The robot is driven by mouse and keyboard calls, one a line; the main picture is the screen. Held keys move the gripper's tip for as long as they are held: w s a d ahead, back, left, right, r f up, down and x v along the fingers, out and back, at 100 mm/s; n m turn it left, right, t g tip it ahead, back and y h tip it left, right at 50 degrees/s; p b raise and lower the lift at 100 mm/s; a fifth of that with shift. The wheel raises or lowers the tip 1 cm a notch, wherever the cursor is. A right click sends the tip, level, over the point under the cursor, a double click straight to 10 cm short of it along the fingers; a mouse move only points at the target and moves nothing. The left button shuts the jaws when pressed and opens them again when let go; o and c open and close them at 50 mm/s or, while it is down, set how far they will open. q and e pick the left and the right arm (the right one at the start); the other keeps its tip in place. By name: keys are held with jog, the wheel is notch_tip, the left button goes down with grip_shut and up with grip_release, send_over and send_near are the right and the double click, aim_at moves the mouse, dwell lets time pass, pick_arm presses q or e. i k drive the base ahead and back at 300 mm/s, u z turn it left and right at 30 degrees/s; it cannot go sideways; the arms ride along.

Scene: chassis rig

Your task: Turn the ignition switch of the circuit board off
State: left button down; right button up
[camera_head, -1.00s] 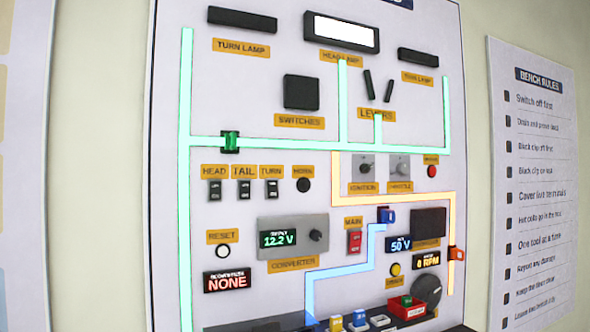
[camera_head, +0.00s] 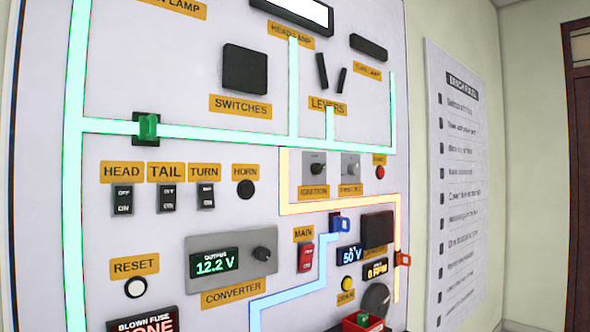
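The circuit board (camera_head: 205,75) stands upright as a white panel and fills most of the head view. The ignition switch (camera_head: 315,169) is a dark rotary knob on a small grey plate, right of the board's middle, above an orange IGNITION label. Its exact setting is too small to read. Beside it on the right is a similar plate with the throttle knob (camera_head: 350,168). Neither of my grippers shows in the view.
A red main switch (camera_head: 306,257), the converter (camera_head: 230,263) reading 12.2 V and a 50 V display (camera_head: 349,255) sit below. A rules poster (camera_head: 455,190) and a dark door (camera_head: 578,170) are to the right.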

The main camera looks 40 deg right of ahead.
aim_at(316, 168)
jog(key=z, duration=0.5)
jog(key=i, duration=0.75)
jog(key=z, duration=0.7)
